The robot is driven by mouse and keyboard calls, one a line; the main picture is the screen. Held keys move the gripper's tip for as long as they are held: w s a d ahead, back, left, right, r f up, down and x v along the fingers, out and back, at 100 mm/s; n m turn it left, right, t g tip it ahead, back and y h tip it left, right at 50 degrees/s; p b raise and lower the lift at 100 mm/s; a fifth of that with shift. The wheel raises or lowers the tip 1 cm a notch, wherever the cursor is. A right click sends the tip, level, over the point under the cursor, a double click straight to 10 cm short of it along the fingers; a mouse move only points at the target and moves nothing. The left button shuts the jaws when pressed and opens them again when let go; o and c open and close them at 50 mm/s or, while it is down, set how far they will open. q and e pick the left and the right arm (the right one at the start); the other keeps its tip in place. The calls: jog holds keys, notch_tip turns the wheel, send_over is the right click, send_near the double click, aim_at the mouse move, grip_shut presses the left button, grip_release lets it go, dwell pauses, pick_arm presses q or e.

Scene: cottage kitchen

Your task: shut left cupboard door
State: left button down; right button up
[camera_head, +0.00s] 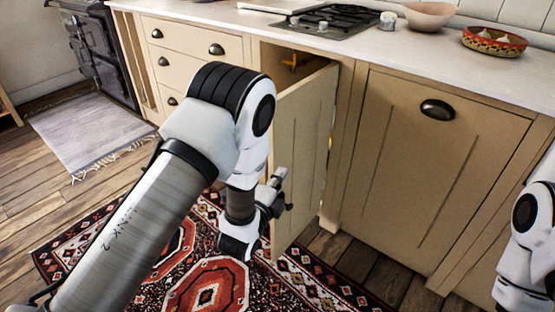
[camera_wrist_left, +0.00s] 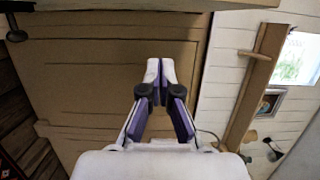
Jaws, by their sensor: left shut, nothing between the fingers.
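The left cupboard door (camera_head: 303,140), a cream wooden panel, stands open under the counter. It swings out toward me from its right side, and the dark cupboard opening shows above and behind it. My left gripper (camera_head: 277,182) is low beside the door's left-facing side, partly behind my own wrist; I cannot tell if it touches. In the left wrist view its fingers (camera_wrist_left: 154,75) are shut and empty, with a cream panel behind them. My right arm shows at the right edge, but its gripper is out of view.
A closed cupboard front (camera_head: 432,165) with a dark handle is to the right. Drawers (camera_head: 185,38) are to the left. The counter (camera_head: 400,55) holds a hob (camera_head: 330,20), a pink bowl (camera_head: 430,15) and a patterned bowl (camera_head: 494,41). A red rug (camera_head: 205,290) covers the floor below.

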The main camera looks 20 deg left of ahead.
aim_at(276, 156)
pick_arm(q)
jog(key=shift+w+a+b, duration=0.15)
jog(key=shift+w+a, duration=0.4)
jog(key=shift+w, duration=0.7)
jog(key=shift+w+a+b, duration=0.2)
jog(key=shift+w+a, duration=0.4)
jog(key=shift+w, duration=0.7)
jog(key=shift+w+a+b, duration=0.15)
jog(key=shift+w+a, duration=0.4)
jog(key=shift+w, duration=0.7)
jog(key=shift+a, duration=0.1)
